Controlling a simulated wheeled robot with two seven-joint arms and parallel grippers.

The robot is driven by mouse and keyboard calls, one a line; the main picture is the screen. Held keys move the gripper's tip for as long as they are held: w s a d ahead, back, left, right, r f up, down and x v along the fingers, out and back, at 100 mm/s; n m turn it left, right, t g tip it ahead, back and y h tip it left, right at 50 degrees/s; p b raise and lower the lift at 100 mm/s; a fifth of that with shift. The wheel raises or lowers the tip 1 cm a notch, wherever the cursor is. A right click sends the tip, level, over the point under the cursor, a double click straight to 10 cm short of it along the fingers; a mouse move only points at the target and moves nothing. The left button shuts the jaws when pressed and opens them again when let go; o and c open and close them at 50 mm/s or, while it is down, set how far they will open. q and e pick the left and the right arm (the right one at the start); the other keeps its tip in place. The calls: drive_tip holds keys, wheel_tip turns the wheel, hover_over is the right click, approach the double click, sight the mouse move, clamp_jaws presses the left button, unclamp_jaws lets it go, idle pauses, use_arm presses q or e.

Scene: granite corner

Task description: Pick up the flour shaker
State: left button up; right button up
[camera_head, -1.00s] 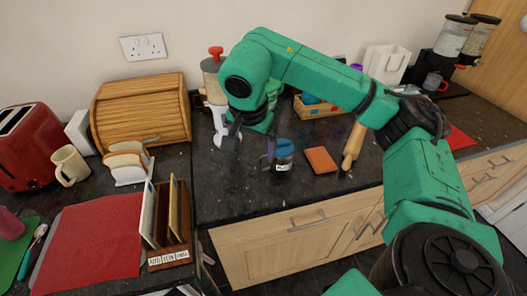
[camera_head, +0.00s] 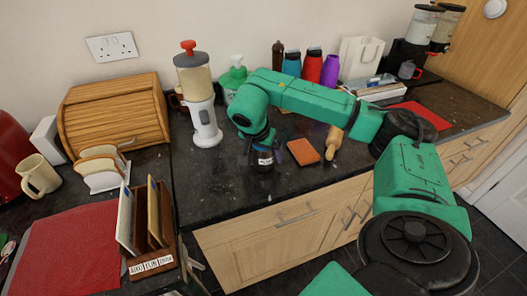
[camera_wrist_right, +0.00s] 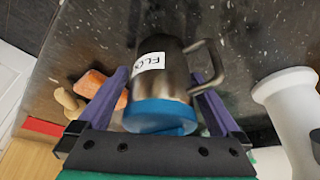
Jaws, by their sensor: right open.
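The flour shaker (camera_wrist_right: 165,80) is a dark metal mug with a side handle, a blue top and a white label reading partly "FLO". It stands on the dark granite counter. In the right wrist view it sits between the two purple fingers of my right gripper (camera_wrist_right: 160,92), which are open with one on each side. The handle is on the right finger's side. In the head view my right gripper (camera_head: 262,150) is over the shaker (camera_head: 265,161) and hides most of it; part of the label shows. My left gripper is not in view.
An orange sponge-like block (camera_head: 304,151) and a rolling pin (camera_head: 334,142) lie right of the shaker. A white dispenser (camera_head: 206,125) with a red knob stands behind left. A wooden bread bin (camera_head: 115,118) and letter rack (camera_head: 155,240) are farther left. The counter's front edge is close.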

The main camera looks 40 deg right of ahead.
drive_tip(key=c, duration=1.4)
drive_tip(key=shift+o, duration=0.2)
drive_tip(key=shift+r, duration=0.1)
